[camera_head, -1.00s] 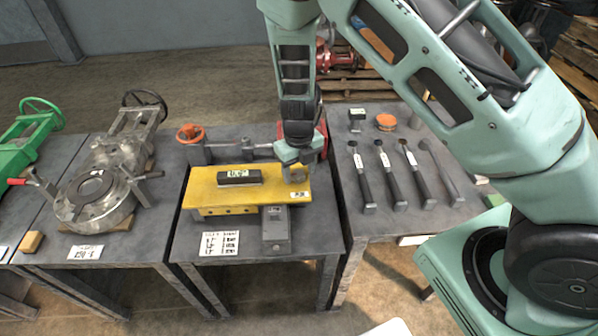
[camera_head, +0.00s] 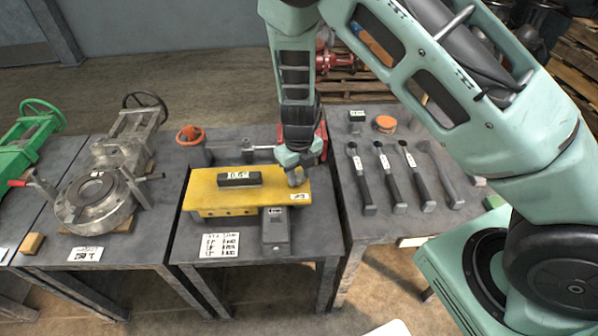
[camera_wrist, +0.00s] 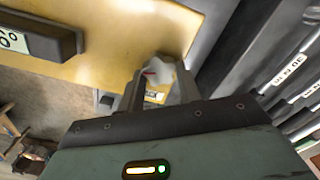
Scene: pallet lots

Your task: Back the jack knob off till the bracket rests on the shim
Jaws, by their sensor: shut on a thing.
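The yellow bracket (camera_head: 212,200) lies across the middle table and carries a dark level block (camera_head: 240,179) with a small readout. My gripper (camera_head: 296,178) points down at the bracket's right end. In the wrist view, my gripper (camera_wrist: 160,88) is shut on a pale grey jack knob (camera_wrist: 157,70) with a red mark, which stands on the bracket. A dark grey block (camera_head: 276,235) sticks out from under the bracket's front edge. Whether it is the shim, and whether the bracket touches it, I cannot tell.
A printed card (camera_head: 219,246) lies at the table's front. Several dark-handled tools (camera_head: 388,178) lie on the right table. A metal flange fixture (camera_head: 97,205) stands on the left table.

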